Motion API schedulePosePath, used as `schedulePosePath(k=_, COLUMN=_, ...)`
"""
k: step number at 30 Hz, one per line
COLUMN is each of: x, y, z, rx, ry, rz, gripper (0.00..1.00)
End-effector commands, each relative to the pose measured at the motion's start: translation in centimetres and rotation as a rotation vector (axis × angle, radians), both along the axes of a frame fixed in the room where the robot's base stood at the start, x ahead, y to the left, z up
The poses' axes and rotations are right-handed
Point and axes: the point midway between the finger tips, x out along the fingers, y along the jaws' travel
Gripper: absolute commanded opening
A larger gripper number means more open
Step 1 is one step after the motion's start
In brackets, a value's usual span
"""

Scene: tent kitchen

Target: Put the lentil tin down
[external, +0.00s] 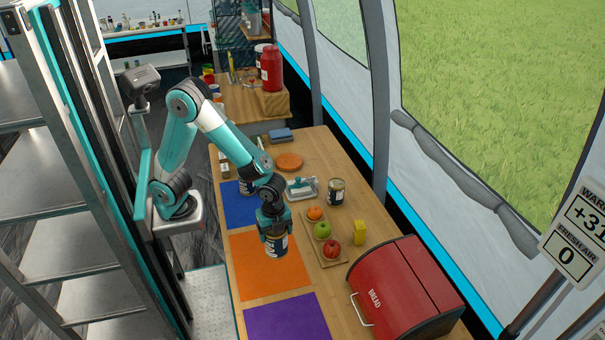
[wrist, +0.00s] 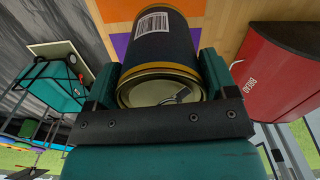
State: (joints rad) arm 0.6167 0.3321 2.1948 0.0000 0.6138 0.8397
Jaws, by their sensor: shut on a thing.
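My gripper (external: 273,228) points down over the orange mat (external: 255,282) on the wooden counter. It is shut on a dark tin with gold rims (external: 277,246), which I take as the lentil tin. In the wrist view the tin (wrist: 165,48) sits between both fingers, its barcode and metal end showing. The tin is over the orange mat's upper right part; I cannot tell whether its base touches the mat. A blue mat (external: 238,212) lies behind, with another tin (external: 246,187) partly hidden by my arm. A purple mat (external: 290,318) lies in front.
A tray with fruit (external: 328,252) lies close to the right of the held tin. A red bread bin (external: 405,290), a yellow block (external: 360,233), another tin (external: 336,192) and a butter dish (external: 300,188) stand on the counter. The purple mat is bare.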

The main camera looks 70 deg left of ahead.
Motion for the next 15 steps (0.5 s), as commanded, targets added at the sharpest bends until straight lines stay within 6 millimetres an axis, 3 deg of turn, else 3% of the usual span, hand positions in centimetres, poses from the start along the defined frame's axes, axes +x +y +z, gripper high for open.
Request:
schedulePosePath(k=1, x=0.1, y=0.0, z=1.2, rx=-0.004, ry=-0.004, rz=0.000, gripper=0.39)
schedulePosePath(k=6, x=0.0, y=0.0, z=3.3, rx=-0.002, ry=-0.002, rz=0.000, gripper=0.39)
schedulePosePath(k=12, x=0.1, y=0.2, z=4.0, rx=0.001, ry=0.001, rz=0.005, gripper=0.39)
schedulePosePath(k=15, x=0.7, y=1.4, z=4.1, rx=0.001, ry=0.000, rz=0.041, gripper=0.39)
